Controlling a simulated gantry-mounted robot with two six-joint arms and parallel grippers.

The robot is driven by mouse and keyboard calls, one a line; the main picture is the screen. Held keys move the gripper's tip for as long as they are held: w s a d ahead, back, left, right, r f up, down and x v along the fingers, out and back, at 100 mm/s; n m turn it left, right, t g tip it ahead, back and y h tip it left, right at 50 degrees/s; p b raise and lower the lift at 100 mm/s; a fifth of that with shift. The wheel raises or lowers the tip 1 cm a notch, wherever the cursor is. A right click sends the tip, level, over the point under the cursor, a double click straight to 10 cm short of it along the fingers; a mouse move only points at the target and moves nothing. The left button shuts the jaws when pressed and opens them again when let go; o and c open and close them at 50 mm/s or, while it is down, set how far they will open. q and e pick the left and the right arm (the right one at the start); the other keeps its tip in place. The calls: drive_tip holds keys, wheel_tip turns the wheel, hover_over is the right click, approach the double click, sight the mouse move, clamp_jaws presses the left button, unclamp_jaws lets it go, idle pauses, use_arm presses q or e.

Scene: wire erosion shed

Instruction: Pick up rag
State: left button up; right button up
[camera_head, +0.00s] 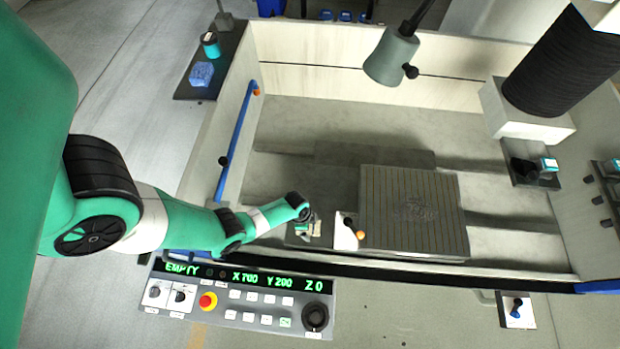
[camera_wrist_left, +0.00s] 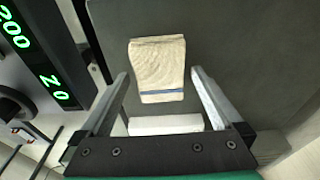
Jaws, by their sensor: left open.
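The rag (camera_wrist_left: 158,66) is a folded beige cloth with a blue stripe near one edge. In the left wrist view it lies flat on a dark grey surface (camera_wrist_left: 232,40). My left gripper (camera_wrist_left: 160,76) is open, with one finger on each side of the rag's near part and a gap to the cloth on both sides. Whether the fingertips touch the surface I cannot tell. In the head view my left gripper (camera_head: 308,222) is low at the tank's front left and mostly covers the rag. My right gripper is not in view.
A white block (camera_head: 345,236) with small knobs stands right of the gripper, beside a grooved plate (camera_head: 412,212). A control panel (camera_head: 240,298) with a lit display is in front. A lamp (camera_head: 391,58) hangs over the tank. A blue sponge-like block (camera_head: 201,74) sits on the left shelf.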

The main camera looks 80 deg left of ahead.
use_arm(q)
drive_tip(key=shift+r, duration=0.1)
drive_tip(key=c, duration=1.3)
